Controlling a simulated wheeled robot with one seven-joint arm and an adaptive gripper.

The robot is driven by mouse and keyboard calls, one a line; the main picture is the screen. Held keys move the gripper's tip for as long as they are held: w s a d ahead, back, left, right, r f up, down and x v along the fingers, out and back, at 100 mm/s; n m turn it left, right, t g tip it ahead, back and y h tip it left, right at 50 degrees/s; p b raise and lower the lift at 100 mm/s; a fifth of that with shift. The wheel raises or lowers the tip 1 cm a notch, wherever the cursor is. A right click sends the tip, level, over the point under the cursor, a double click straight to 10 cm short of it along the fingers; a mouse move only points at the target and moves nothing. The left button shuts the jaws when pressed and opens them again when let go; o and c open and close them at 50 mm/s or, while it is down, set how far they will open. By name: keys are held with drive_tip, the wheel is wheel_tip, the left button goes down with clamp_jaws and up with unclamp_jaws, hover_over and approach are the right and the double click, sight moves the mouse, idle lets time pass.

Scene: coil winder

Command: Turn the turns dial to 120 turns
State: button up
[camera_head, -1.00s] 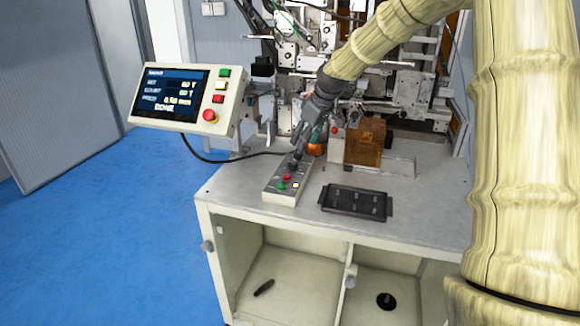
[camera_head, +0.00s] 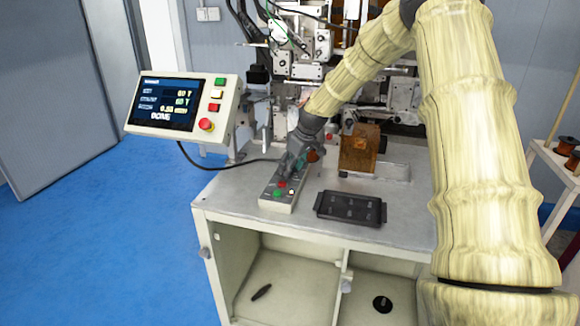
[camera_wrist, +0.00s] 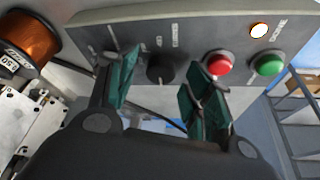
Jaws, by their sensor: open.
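The grey control box (camera_head: 279,206) lies on the bench in the head view. In the wrist view its panel (camera_wrist: 190,38) carries a black knob (camera_wrist: 160,68), a red button (camera_wrist: 219,63), a green button (camera_wrist: 267,63) and a lit white button (camera_wrist: 259,30). The panel lettering is too blurred to read surely. My gripper (camera_wrist: 165,75) is open, with one teal finger left of the black knob and the other right of it, near the red button. Contact with the knob cannot be told. In the head view my gripper (camera_head: 291,163) covers the box's far end. The display (camera_head: 167,103) appears to read 60 T and DONE.
A black tray (camera_head: 350,207) lies right of the box. A copper spool (camera_wrist: 28,42) shows at the wrist view's left. The winding machine (camera_head: 300,45) stands behind. A red stop button (camera_head: 205,125) is on the display panel. Bare bench (camera_head: 230,193) shows left of the box.

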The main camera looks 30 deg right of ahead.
drive_tip(key=shift+w+f, duration=0.1)
drive_tip(key=shift+f, duration=0.3)
drive_tip(key=shift+c, duration=0.2)
drive_tip(key=c, duration=1)
drive_tip(key=shift+a+m, duration=0.1)
drive_tip(key=shift+m, duration=0.3)
drive_tip(key=m+h+p, duration=0.1)
drive_tip(key=m+h, duration=0.1)
drive_tip(key=m, duration=0.2)
drive_tip(key=shift+a+r, duration=0.1)
drive_tip(key=shift+a, duration=0.05)
drive_tip(key=shift+w+a+m+h+p, duration=0.1)
drive_tip(key=shift+m+h+p, duration=0.45)
drive_tip(key=shift+m, duration=1.35)
